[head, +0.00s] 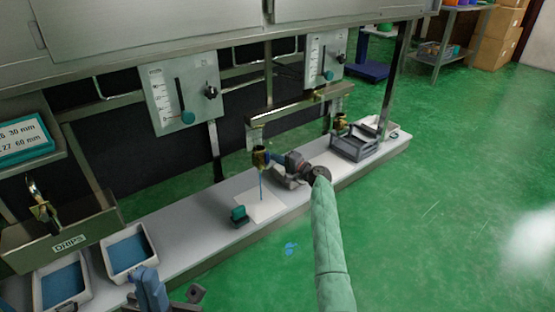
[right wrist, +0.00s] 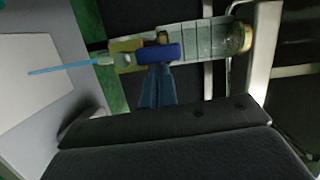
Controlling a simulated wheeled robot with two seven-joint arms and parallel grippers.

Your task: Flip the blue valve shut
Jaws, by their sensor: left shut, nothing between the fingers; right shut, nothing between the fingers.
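The blue valve lever (right wrist: 160,53) shows in the right wrist view, lying in line with a clear marked tube (right wrist: 207,42). Its brass body (right wrist: 125,46) is beside it. A thin blue stream (right wrist: 62,68) leaves the nozzle. In the head view the brass valve (head: 261,157) hangs over a white mat (head: 256,208), with the blue stream (head: 262,186) beneath it. My right gripper (head: 284,157) is shut beside the valve; its fingertips (right wrist: 157,70) meet the lever's edge in the picture, contact unclear. My left gripper (head: 146,272) is shut and empty at the lower left.
A teal-topped block (head: 239,214) stands by the mat. White trays with blue contents (head: 131,250) sit below the DRIPS box (head: 75,238). A grey crate (head: 354,146) stands to the right under a second brass valve (head: 340,121). Blue drops (head: 291,248) lie on the green floor.

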